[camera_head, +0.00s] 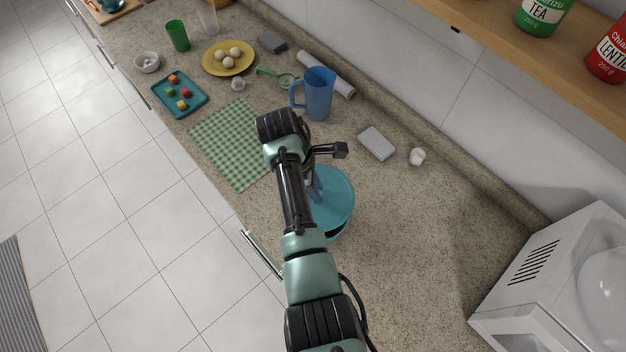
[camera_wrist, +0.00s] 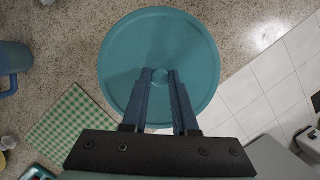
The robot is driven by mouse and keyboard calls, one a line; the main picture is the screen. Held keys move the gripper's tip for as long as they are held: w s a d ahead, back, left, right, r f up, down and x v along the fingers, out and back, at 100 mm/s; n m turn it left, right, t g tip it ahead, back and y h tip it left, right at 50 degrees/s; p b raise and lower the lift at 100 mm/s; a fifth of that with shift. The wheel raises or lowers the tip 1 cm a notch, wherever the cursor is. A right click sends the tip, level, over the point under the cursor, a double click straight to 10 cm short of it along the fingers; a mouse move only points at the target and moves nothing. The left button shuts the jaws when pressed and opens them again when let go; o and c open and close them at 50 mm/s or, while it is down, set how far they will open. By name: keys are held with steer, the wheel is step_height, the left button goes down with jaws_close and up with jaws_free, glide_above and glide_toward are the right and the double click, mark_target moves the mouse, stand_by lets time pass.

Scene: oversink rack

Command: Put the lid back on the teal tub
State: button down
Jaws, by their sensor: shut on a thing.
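The teal lid (camera_head: 338,203) is a round disc with a small knob; it also fills the middle of the wrist view (camera_wrist: 160,40). My gripper (camera_wrist: 160,80) is shut on the lid's knob, with one finger on each side; its fingers also show in the head view (camera_head: 317,188). The teal tub (camera_head: 338,236) shows only as a sliver below the lid's near edge, with a dark gap between them. The lid is over the tub, but my arm and the lid hide most of the tub. The wrist view does not show the tub.
A green checked cloth (camera_head: 225,145) lies to the left, and a blue jug (camera_head: 319,95) stands behind. A grey-white block (camera_head: 377,143) and a small white item (camera_head: 417,156) lie at the back right. The counter (camera_head: 420,240) is clear to the right, up to a white appliance (camera_head: 560,285).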

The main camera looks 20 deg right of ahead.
steer(key=shift+f+b, duration=2.85)
steer(key=shift+f, duration=0.3)
steer(key=shift+r+p, duration=0.1)
steer(key=shift+p, duration=0.35)
steer(key=shift+f, duration=0.2)
stand_by(0.4)
steer(key=c, duration=0.6)
jaws_free()
steer(key=shift+o, duration=0.2)
steer(key=o, duration=0.4)
steer(key=shift+o, duration=0.2)
steer(key=shift+p, duration=0.3)
